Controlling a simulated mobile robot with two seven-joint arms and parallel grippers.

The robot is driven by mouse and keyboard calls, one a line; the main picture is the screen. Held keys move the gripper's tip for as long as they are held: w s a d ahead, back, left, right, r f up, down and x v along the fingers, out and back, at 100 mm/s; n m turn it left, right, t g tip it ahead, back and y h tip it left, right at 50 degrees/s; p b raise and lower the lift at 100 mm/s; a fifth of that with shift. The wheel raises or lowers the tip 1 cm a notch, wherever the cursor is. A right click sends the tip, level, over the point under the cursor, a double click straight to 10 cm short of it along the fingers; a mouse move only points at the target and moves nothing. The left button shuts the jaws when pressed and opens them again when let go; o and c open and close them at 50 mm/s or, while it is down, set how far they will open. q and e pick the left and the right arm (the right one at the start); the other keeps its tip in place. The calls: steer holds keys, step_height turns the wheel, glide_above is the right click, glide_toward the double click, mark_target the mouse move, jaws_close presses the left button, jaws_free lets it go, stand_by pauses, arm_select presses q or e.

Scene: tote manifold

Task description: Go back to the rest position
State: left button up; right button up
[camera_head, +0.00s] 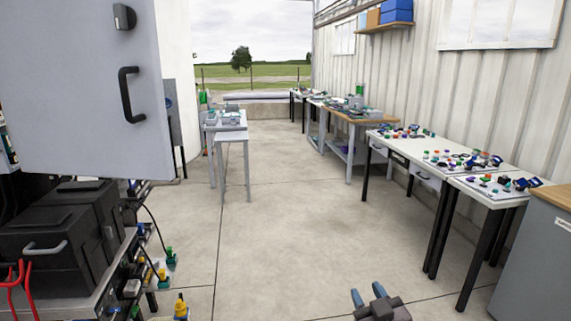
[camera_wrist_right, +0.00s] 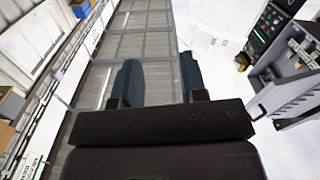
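My right gripper (camera_head: 368,294) shows at the bottom edge of the head view, right of the middle, above the bare concrete floor. Its two blue-grey fingers stand apart with nothing between them. In the right wrist view the same gripper (camera_wrist_right: 159,78) shows both dark fingers with a clear gap, so it is open and empty. My left gripper is in neither view.
A grey cabinet door (camera_head: 85,90) with a black handle fills the upper left. Black cases (camera_head: 60,240) sit below it. White tables (camera_head: 460,165) with small coloured parts line the right wall, by a grey cabinet (camera_head: 535,255). The concrete floor (camera_head: 270,220) between is clear.

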steer(key=s+d+f+m+g+h, duration=0.1)
steer(key=s+d+f+g, duration=0.2)
steer(key=s+f, duration=0.8)
steer(key=s+d+f+m+g+h, duration=0.2)
steer(key=s+d+f, duration=0.5)
steer(key=s+f, duration=0.5)
steer(key=shift+s+d+g, duration=0.35)
steer(key=shift+s+g, duration=0.45)
steer(key=shift+s, duration=0.2)
